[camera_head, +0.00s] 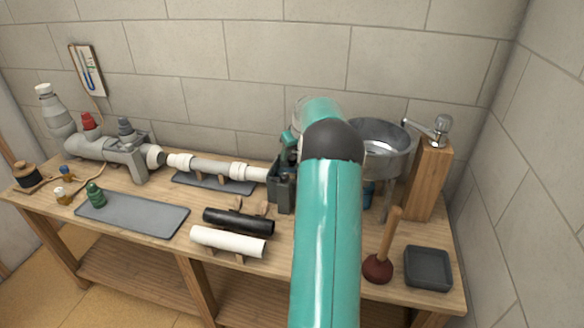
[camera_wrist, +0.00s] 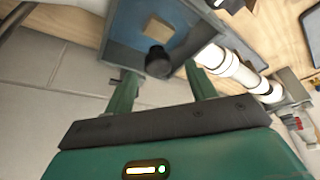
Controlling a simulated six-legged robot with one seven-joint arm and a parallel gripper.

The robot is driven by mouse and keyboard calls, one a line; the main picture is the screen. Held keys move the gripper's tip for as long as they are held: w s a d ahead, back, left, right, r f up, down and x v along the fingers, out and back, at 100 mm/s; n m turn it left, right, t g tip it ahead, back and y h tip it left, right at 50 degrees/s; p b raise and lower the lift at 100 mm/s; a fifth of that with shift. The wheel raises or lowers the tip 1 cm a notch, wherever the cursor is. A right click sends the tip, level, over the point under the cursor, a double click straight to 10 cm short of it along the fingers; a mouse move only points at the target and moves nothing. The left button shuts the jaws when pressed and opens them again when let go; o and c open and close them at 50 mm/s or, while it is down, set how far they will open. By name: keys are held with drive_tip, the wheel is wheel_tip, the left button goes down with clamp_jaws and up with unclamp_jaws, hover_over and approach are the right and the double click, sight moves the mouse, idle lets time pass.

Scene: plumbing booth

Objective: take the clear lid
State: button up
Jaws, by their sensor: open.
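My gripper (camera_wrist: 161,78) is open in the wrist view, with its two green fingers apart and nothing held between them. A dark round knob (camera_wrist: 158,62) shows between and beyond the fingertips, in front of a blue-grey box-like part (camera_wrist: 195,35). I cannot tell whether they touch. A clear, rounded edge (camera_head: 301,106) shows beside the top of my arm in the head view; it may be the clear lid, but my arm hides most of it. No lid can be made out for sure in the wrist view. My arm also hides most of my gripper in the head view.
A dark green vise (camera_head: 284,188) stands beside my arm at the white pipe line (camera_head: 215,167). A metal basin (camera_head: 385,150), wooden post (camera_head: 428,180), plunger (camera_head: 380,265) and dark tray (camera_head: 428,268) are on the right. Black (camera_head: 238,221) and white (camera_head: 228,241) tubes lie in front.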

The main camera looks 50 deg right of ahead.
sight(292, 157)
drive_tip(key=shift+x, duration=1.95)
drive_tip(key=shift+d+r, duration=0.1)
drive_tip(key=shift+d, duration=0.05)
drive_tip(key=shift+c, duration=0.3)
drive_tip(key=c, duration=1.1)
drive_tip(key=shift+r, duration=0.15)
